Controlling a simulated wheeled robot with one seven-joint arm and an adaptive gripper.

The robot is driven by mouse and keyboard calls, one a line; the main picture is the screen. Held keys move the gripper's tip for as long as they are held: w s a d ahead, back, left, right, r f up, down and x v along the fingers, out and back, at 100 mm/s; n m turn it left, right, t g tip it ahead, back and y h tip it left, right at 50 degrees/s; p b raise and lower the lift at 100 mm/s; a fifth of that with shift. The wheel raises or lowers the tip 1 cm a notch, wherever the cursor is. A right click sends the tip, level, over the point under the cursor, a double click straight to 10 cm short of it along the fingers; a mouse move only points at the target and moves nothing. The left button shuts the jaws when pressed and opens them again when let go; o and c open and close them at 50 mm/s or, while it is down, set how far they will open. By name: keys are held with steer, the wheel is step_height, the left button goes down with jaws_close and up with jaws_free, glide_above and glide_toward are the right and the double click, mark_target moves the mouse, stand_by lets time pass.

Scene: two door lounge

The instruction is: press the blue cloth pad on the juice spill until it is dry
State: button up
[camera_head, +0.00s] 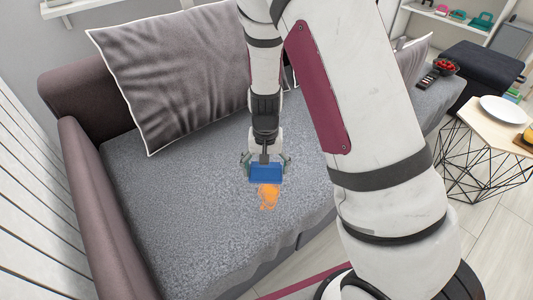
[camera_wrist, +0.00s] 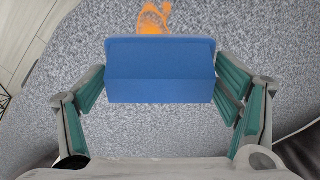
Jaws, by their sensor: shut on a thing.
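The blue cloth pad (camera_head: 266,173) is held between the fingers of my gripper (camera_head: 266,168), which is shut on it. In the wrist view the pad (camera_wrist: 160,72) spans the gap between the two fingers (camera_wrist: 160,85). The orange juice spill (camera_head: 268,197) is on the grey sofa seat, showing just in front of the pad in the head view. In the wrist view the spill (camera_wrist: 153,20) shows past the pad's top edge, and the pad may hide part of it. I cannot tell whether the pad touches the seat.
The sofa seat (camera_head: 190,190) is clear around the spill. A large grey cushion (camera_head: 175,70) leans on the backrest behind. At right, a side table (camera_head: 480,125) holds a white plate (camera_head: 503,109). A remote (camera_head: 429,79) and a bowl of red things (camera_head: 445,66) lie beyond my arm.

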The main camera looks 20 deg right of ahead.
mark_target(269, 194)
steer(key=f, duration=0.1)
steer(key=d+f+m, duration=0.1)
steer(key=f, duration=0.1)
steer(key=shift+w+f, duration=0.1)
steer(key=shift+f, duration=0.15)
steer(key=shift+f+b, duration=2.7)
steer(key=shift+f, duration=0.6)
steer(key=shift+f+b, duration=0.4)
steer(key=shift+f, duration=0.15)
steer(key=shift+f, duration=0.15)
stand_by(1.2)
steer(key=shift+r+p, duration=3.7)
steer(key=shift+r, duration=0.85)
